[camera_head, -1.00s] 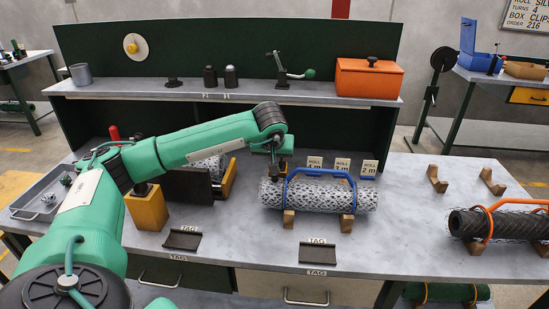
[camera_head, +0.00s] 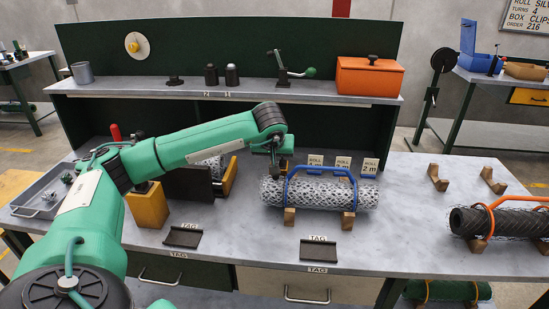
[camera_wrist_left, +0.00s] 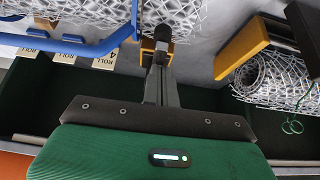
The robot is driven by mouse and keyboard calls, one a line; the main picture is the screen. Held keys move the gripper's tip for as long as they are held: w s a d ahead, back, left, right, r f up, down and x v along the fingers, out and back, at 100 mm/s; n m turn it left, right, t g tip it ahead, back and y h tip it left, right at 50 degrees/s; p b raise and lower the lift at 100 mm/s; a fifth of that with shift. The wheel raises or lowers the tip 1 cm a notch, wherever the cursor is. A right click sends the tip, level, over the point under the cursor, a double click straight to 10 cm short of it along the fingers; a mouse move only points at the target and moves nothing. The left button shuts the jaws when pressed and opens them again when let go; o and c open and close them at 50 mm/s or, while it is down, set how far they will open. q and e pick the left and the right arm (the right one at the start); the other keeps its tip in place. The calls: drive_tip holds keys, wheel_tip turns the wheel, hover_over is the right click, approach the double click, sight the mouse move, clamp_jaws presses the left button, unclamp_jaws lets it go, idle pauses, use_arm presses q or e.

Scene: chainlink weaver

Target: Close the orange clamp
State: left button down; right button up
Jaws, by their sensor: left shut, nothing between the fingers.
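The orange clamp (camera_head: 491,214) is at the right edge of the head view. Its arched orange bar stands over a dark mesh roll (camera_head: 495,222) lying on wooden supports. The picture cuts off its right end, and I cannot tell how far its jaw is open. My left gripper (camera_head: 276,172) points down at the left end of a silver mesh roll (camera_head: 330,196) with a blue clamp (camera_head: 320,170), far left of the orange clamp. In the left wrist view my left gripper (camera_wrist_left: 160,45) is shut and empty, with the blue clamp (camera_wrist_left: 75,44) to its left. My right gripper is out of view.
Label cards (camera_head: 343,165) stand behind the blue clamp. Empty wooden cradles (camera_head: 437,178) are behind the dark roll. The bench between the two rolls is clear.

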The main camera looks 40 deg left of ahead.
use_arm(q)
drive_tip(key=shift+s+d+f, duration=0.15)
drive_tip(key=shift+f, duration=0.3)
drive_tip(key=shift+s+d+f, duration=0.15)
drive_tip(key=shift+f, duration=0.3)
drive_tip(key=shift+r, duration=0.2)
drive_tip(key=r+p, duration=0.2)
drive_tip(key=shift+w+a+r, duration=0.2)
drive_tip(key=shift+r, duration=0.1)
wheel_tip(320, 180, up, 3)
drive_tip(key=shift+f+p, duration=0.1)
drive_tip(key=shift+p, duration=0.65)
drive_tip(key=shift+s+d+f+b, duration=0.15)
drive_tip(key=shift+s+d+b, duration=0.2)
drive_tip(key=shift+s+b, duration=0.2)
drive_tip(key=s+d+r+b, duration=0.1)
drive_tip(key=s+d+r, duration=0.1)
drive_tip(key=s+d, duration=0.2)
drive_tip(key=shift+s+r, duration=0.35)
drive_tip(key=shift+s, duration=1.15)
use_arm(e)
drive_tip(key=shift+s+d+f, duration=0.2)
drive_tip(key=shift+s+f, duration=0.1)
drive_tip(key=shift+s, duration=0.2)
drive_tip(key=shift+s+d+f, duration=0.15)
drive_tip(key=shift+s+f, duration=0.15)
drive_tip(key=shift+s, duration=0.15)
